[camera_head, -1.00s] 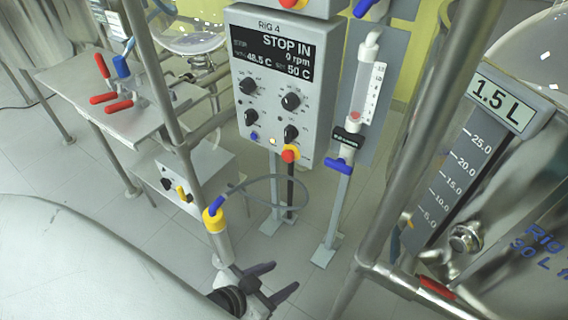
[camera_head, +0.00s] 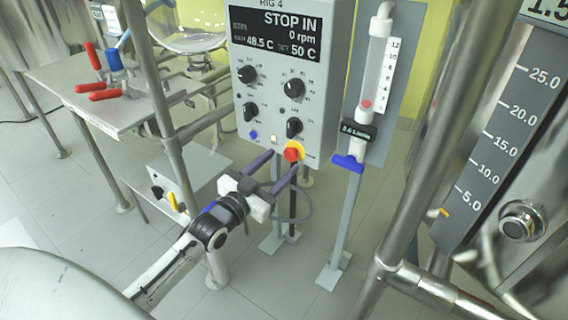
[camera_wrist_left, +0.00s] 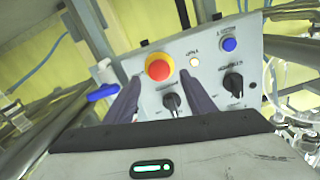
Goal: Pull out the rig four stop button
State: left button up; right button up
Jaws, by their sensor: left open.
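The rig four control box (camera_head: 280,90) stands on a post, and its display reads STOP IN, 0 rpm, 48.5 C and set 50 C. The red stop button (camera_head: 292,152) on a yellow collar sits at the box's lower right corner. In the left wrist view the stop button (camera_wrist_left: 159,67) lies between my fingers, nearer the left one. My left gripper (camera_head: 278,163) is open and empty, its dark fingers pointing at the box's lower edge. The fingertips are close to the button; whether they touch it is unclear. My right gripper is not in view.
Black knobs (camera_head: 294,127) and a blue button (camera_head: 253,134) are near the stop button. A flowmeter (camera_head: 374,75) with a blue valve handle stands to the right. Steel frame tubes (camera_head: 165,110) pass close to my left arm. A bench (camera_head: 85,90) stands at the left.

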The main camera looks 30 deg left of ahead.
aim_at(293, 152)
pick_arm(q)
jog(key=w, duration=0.2)
jog(key=shift+w, duration=0.4)
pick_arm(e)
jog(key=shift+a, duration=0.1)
